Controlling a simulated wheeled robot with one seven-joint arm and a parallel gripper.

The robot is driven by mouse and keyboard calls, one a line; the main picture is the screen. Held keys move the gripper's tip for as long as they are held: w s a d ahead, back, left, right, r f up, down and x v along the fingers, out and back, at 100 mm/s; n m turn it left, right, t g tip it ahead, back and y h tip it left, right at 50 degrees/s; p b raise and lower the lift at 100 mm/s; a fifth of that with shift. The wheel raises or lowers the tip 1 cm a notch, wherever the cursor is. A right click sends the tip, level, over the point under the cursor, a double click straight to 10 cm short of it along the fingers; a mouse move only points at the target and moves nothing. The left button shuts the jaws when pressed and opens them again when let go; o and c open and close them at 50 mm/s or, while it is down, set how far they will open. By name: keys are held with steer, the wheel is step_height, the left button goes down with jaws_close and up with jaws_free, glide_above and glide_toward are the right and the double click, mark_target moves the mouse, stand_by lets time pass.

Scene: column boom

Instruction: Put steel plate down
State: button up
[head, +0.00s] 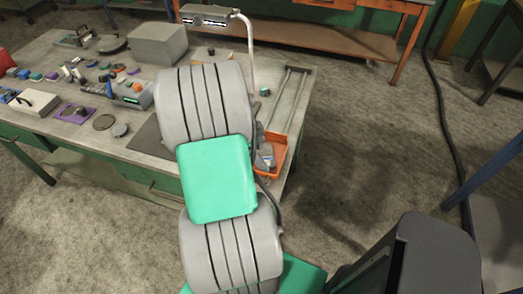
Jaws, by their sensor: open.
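My arm's grey and green links rise through the middle of the head view and cover part of the workbench (52,60). My gripper does not show. No steel plate can be made out for certain. A flat dark grey sheet (150,138) lies on the bench near its front edge, partly hidden behind my arm; I cannot tell whether it is a plate or a mat.
An orange bin (281,150) with grey items stands at the bench's right end. A grey box (158,44), a lamp (248,50) and many small parts crowd the back and left. An orange-framed bench (330,35) stands behind.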

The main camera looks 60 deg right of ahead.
steer(key=v, duration=1.2)
steer(key=w+a+r+n+t+h, duration=0.1)
steer(key=w+a+r+n+t, duration=0.15)
steer(key=w+a+n, duration=0.6)
steer(key=w+a+n+t+y, duration=0.2)
steer(key=a+n+t, duration=0.3)
steer(key=a+n, duration=1.6)
steer(key=a+r+y, duration=0.1)
steer(key=a, duration=0.5)
steer(key=shift+w+n, duration=0.2)
steer(key=shift+n, duration=0.15)
steer(key=shift+d+f, duration=0.1)
